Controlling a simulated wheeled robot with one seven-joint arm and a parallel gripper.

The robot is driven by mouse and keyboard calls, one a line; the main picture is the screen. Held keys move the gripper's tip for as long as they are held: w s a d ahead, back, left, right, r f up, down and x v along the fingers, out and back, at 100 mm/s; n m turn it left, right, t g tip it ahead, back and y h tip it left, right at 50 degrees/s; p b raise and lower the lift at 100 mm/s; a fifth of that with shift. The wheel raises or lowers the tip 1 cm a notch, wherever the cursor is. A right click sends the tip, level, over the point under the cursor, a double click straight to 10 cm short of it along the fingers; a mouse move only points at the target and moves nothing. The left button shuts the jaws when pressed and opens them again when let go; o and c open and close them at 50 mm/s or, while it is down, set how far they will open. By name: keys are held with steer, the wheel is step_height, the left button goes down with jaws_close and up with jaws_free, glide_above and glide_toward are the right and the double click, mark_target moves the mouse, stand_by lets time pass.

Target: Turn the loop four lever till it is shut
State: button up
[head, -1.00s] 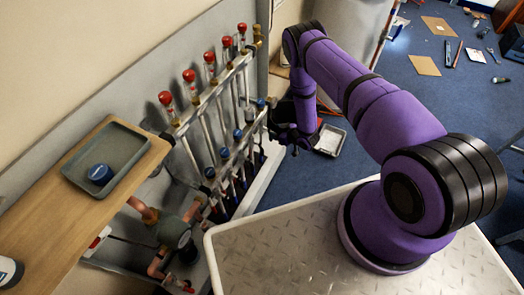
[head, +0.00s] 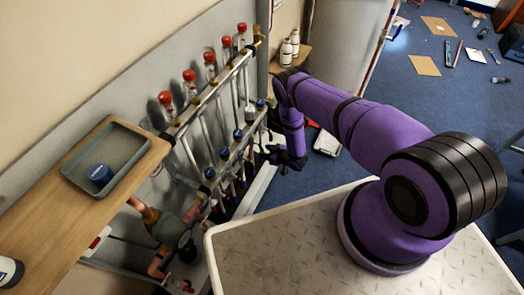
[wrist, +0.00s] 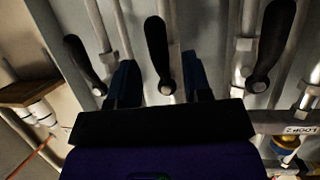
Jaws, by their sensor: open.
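In the wrist view several black levers hang in a row on the pipes. The middle lever (wrist: 158,50) lies between the two dark blue fingers of my gripper (wrist: 160,68), which is open. One lever (wrist: 82,60) is to the left of the fingers and another lever (wrist: 272,45) is to the right. An upside-down label reading LOOP 2 (wrist: 300,130) shows at the right. No label for loop four is readable. Contact between fingers and lever cannot be told. In the head view my gripper (head: 284,158) is low at the far end of the manifold (head: 208,97).
A wooden shelf (head: 30,215) with a grey tray (head: 125,133) and a blue-lidded round item (head: 100,174) is at the left. Red-capped flow meters (head: 189,76) line the manifold top. White bottles (head: 290,45) stand on a far shelf.

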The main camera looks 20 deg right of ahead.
steer(key=shift+x, duration=1.45)
jaws_close()
steer(key=shift+s+a+r+m+g+y, duration=0.6)
steer(key=shift+m+y, duration=0.6)
steer(key=shift+m, duration=0.95)
steer(key=shift+s+a+r+m+g+y, duration=0.3)
steer(key=shift+r+m+g+y, duration=0.65)
steer(key=shift+m, duration=1.15)
steer(key=shift+s+a+r+m+g+y, duration=0.45)
steer(key=shift+m+g+y, duration=0.3)
steer(key=shift+m+y, duration=1.05)
steer(key=shift+w+m+h, duration=0.1)
steer(key=shift+m+h, duration=0.15)
steer(key=shift+m, duration=0.2)
